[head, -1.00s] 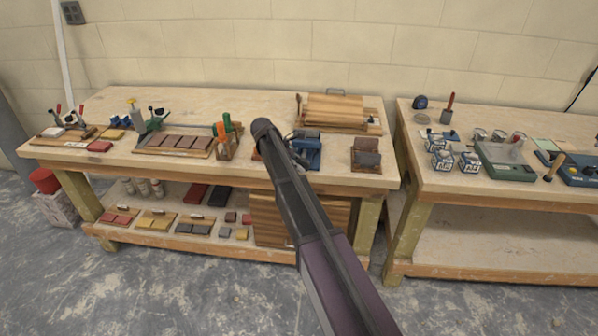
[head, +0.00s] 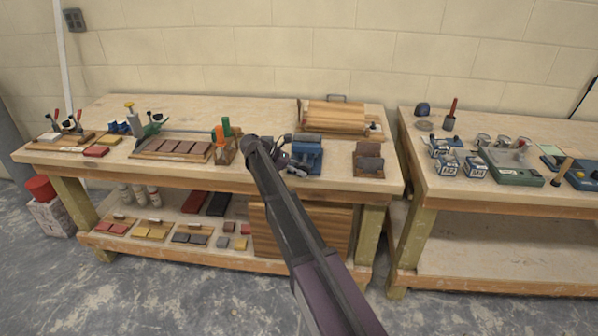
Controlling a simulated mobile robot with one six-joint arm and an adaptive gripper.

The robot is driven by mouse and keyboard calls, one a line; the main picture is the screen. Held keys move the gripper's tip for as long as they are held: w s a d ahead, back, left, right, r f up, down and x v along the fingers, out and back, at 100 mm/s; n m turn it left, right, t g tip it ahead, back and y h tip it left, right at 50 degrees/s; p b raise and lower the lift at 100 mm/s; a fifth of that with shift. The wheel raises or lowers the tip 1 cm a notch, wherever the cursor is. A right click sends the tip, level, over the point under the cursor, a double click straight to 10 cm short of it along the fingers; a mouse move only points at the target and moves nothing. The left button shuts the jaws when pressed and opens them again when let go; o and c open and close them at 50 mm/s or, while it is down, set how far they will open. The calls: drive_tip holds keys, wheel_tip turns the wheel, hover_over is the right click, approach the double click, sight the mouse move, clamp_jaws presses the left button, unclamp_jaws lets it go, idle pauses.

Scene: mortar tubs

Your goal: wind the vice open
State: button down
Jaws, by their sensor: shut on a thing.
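The blue vice (head: 307,155) stands on the front part of the left workbench, right of the middle. My gripper (head: 282,160) is at the vice's left side, mostly hidden behind my own arm. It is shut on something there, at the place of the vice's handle. The handle itself is too small and too covered to make out. How far apart the vice's jaws stand cannot be told from here.
The left workbench (head: 218,97) also holds a wooden rack with green and orange handles (head: 224,140) left of my arm, a small brown block stand (head: 369,159) right of the vice, and a slatted wooden box (head: 336,116) behind. A second workbench (head: 500,200) stands at right.

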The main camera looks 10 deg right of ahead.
drive_tip(key=shift+w+d+r, duration=0.15)
drive_tip(key=shift+w+d, duration=0.05)
drive_tip(key=shift+w, duration=0.15)
drive_tip(key=shift+c, duration=2.2)
unclamp_jaws()
drive_tip(key=shift+s, duration=0.2)
